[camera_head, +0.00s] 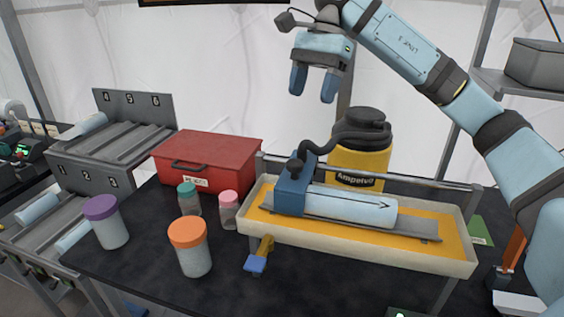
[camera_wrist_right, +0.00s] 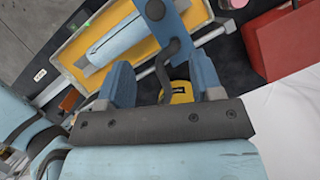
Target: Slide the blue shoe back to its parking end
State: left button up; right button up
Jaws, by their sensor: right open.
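The blue shoe (camera_head: 293,190) sits at the left part of a tray (camera_head: 370,252) with an orange-yellow floor, over a pale blue cylinder (camera_head: 350,205) marked with an arrow. My right gripper (camera_head: 313,92) is open and empty, fingers pointing down, high above and behind the shoe. In the right wrist view its two blue fingers (camera_wrist_right: 160,85) are apart, with the knob and hose showing between and beyond them. My left gripper is not in view.
A red box (camera_head: 207,160) stands left of the tray. Jars with purple (camera_head: 108,222), orange (camera_head: 190,246), teal (camera_head: 188,198) and pink (camera_head: 229,209) lids stand on the dark table. A rail runs along the tray's back. A numbered rack (camera_head: 125,135) is at far left.

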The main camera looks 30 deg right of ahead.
aim_at(296, 162)
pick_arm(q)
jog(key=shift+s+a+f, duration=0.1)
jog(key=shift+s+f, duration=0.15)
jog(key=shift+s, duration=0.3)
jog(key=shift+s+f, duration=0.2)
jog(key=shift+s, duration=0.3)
pick_arm(e)
jog(key=x, duration=1.3)
jog(key=shift+s+a+f, duration=0.1)
jog(key=shift+s+a, duration=0.1)
jog(key=shift+s, duration=0.25)
jog(key=shift+c, duration=0.2)
grip_shut()
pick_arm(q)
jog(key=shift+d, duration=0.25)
